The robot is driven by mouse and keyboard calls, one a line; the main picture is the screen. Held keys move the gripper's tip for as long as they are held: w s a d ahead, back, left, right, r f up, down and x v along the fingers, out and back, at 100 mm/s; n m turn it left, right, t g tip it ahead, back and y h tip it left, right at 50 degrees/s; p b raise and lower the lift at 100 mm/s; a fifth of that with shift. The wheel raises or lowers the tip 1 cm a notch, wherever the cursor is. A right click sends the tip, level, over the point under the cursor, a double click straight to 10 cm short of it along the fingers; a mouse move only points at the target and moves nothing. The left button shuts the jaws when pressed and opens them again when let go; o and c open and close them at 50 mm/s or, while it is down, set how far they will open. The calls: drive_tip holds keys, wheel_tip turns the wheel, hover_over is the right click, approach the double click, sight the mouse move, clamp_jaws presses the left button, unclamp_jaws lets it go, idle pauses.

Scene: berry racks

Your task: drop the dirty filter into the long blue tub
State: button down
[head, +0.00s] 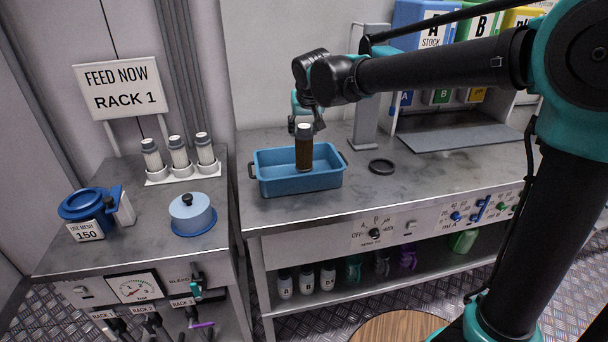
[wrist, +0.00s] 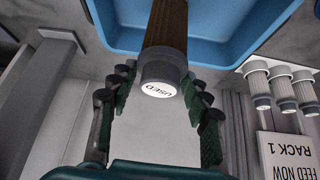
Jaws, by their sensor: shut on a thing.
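The dirty filter (head: 304,154) is a brown upright cylinder with a grey-white cap. In the wrist view its cap (wrist: 160,86) reads "USED" and sits between the green-padded fingers. My gripper (head: 304,126) is shut on the filter at its cap end. The long blue tub (head: 300,185) stands on the metal bench, with a dark handle at each end. The filter is upright over the tub's open middle, its lower end within the tub's outline. I cannot tell whether it touches the tub floor. The tub also shows in the wrist view (wrist: 235,45).
A black ring (head: 381,166) lies right of the tub, before a grey post (head: 367,90). On the left bench stand several white filters (head: 179,152) in a holder, a blue-lidded housing (head: 90,205) and a domed blue-grey lid (head: 191,214). The bench's front right is clear.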

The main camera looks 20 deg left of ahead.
drive_tip(key=shift+f, duration=1.4)
drive_tip(key=c, duration=0.6)
unclamp_jaws()
drive_tip(key=shift+c, duration=0.2)
drive_tip(key=v, duration=1.2)
